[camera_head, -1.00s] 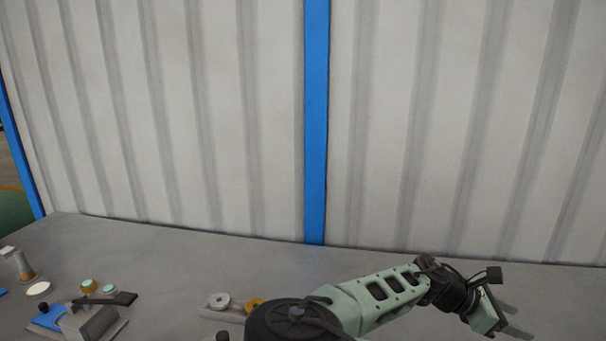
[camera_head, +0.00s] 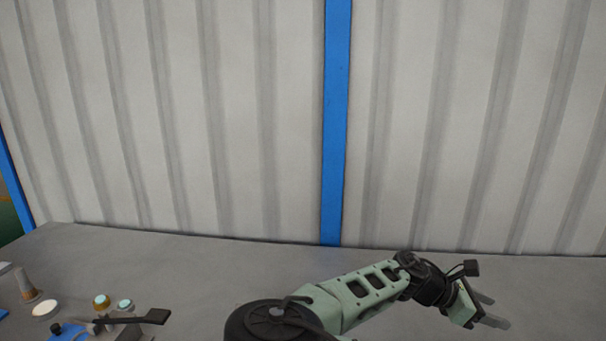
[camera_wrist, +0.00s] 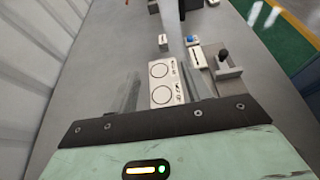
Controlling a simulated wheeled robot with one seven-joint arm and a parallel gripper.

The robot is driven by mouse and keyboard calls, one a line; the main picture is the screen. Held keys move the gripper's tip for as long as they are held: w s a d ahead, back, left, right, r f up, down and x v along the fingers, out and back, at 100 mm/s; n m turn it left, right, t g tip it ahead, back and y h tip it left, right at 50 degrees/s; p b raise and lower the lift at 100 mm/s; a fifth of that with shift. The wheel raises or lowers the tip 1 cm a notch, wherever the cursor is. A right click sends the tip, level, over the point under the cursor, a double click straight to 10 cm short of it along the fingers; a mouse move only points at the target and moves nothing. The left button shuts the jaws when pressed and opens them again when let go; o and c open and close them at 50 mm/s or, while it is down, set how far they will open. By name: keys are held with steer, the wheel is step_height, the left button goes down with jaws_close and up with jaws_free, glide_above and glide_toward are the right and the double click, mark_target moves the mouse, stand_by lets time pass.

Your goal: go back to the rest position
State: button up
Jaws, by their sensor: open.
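My gripper (camera_head: 496,310) is at the lower right of the head view, at the end of my pale green arm. Its two fingers are apart and nothing shows between them there. In the wrist view my gripper (camera_wrist: 160,90) also has its fingers spread. A white plate (camera_wrist: 166,83) with two dark circles shows between and beyond them; I see no contact. The arm is bent out to the right over the grey table (camera_head: 230,262).
At the lower left are a blue part (camera_head: 68,331) with a black lever (camera_head: 145,317), small round pieces (camera_head: 101,301), a white disc (camera_head: 45,308) and an upright post (camera_head: 26,284). A corrugated wall (camera_head: 270,120) with a blue upright (camera_head: 336,120) stands behind. The table's back strip is clear.

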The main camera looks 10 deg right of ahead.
steer(key=s+a+f+m+y, duration=0.1)
steer(key=s+f, duration=0.1)
steer(key=s+a+f+m+g+y+b, duration=0.1)
steer(key=s+a+f+y, duration=0.1)
steer(key=f, duration=0.1)
steer(key=s+a+f+m+g+y+b, duration=0.1)
steer(key=s+a+f, duration=0.1)
steer(key=s+f, duration=0.1)
steer(key=shift+f+y, duration=0.15)
steer(key=shift+y, duration=0.15)
steer(key=s+a+y, duration=0.1)
steer(key=a, duration=0.1)
steer(key=s+a+f+m+y+b, duration=0.1)
steer(key=a, duration=0.2)
steer(key=s+a+f+y+b, duration=0.1)
steer(key=s+a, duration=0.1)
steer(key=a, duration=0.1)
steer(key=shift+f+m+g, duration=0.25)
steer(key=shift+m+g, duration=0.05)
steer(key=shift+g, duration=0.1)
steer(key=s+a+r+m+t+y+b, duration=0.1)
steer(key=s+a+r+t+y+b, duration=0.2)
steer(key=a+r, duration=0.4)
steer(key=s+a+r+m+t+y+b, duration=0.2)
steer(key=s+a+r, duration=0.3)
steer(key=a, duration=0.4)
steer(key=shift+s+a+r+t+y+b, duration=0.4)
steer(key=shift+r+y+b, duration=0.15)
steer(key=shift+r, duration=0.3)
